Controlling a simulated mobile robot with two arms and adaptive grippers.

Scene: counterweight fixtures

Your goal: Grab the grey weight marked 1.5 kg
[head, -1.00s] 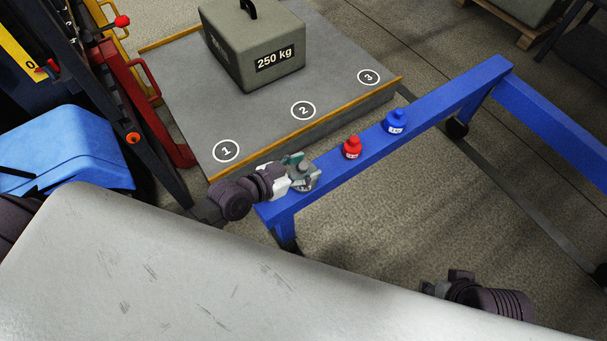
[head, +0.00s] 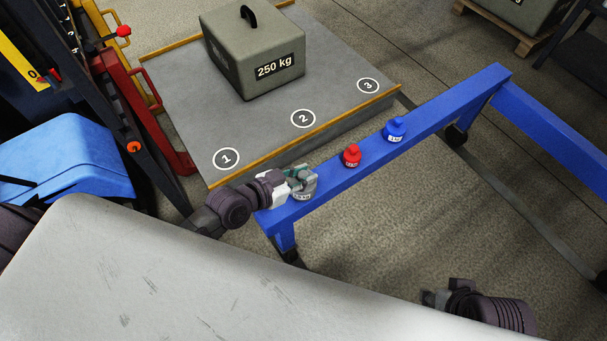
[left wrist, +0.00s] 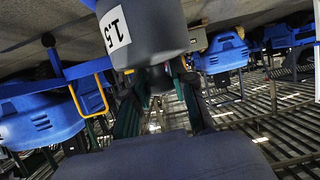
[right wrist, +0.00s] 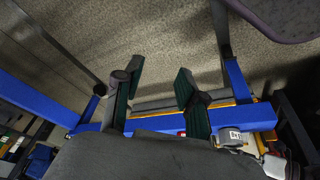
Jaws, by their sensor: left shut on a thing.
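The grey weight (head: 304,192) is at the near left end of the blue beam, upright, with a white label on its side. In the left wrist view the grey weight (left wrist: 150,28) fills the top middle, and its label reads 1.5. My left gripper (head: 298,177) is shut on the weight's upper part; its fingers partly hide it. My right gripper (right wrist: 155,90) is open and empty, away from the weights. Beyond it, a grey labelled weight (right wrist: 233,138) shows at the beam.
A red weight (head: 351,156) and a blue weight (head: 395,130) stand farther along the blue beam (head: 450,103). Behind is a grey platform (head: 200,115) with spots marked 1, 2 and 3 and a 250 kg block (head: 252,55). A blue-covered machine (head: 65,155) stands left.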

